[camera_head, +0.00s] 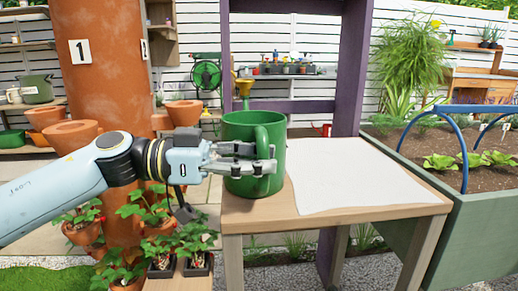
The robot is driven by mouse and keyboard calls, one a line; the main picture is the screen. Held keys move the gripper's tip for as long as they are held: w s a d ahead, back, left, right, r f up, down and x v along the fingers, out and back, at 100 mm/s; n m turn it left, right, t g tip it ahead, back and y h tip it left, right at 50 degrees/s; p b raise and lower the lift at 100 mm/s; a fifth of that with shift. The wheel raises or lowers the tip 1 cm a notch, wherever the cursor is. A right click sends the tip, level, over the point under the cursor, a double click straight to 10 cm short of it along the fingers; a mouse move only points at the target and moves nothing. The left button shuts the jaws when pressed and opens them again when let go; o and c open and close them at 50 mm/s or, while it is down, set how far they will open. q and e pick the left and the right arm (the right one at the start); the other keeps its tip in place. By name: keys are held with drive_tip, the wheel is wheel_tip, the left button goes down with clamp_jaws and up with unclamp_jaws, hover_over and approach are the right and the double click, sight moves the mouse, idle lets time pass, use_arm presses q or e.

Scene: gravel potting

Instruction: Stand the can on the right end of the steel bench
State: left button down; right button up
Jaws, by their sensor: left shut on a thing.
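A large green can (240,128) with a side handle is upright at the left end of a wooden-topped table (400,212). My left gripper (268,158) comes in from the left and is shut on the can, its fingers lying across the front of it near the handle. The can's base is at the table top; I cannot tell whether it touches or hangs just above. My right gripper is not in view.
A flat white sheet (350,175) covers the table right of the can, with nothing on it. A purple post (349,75) rises behind the table. A green planter (480,240) with a blue hoop (461,150) stands at the right. Potted strawberry plants (150,215) sit below my left arm.

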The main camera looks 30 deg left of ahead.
use_arm(q)
drive_tip(key=c, duration=1.3)
unclamp_jaws()
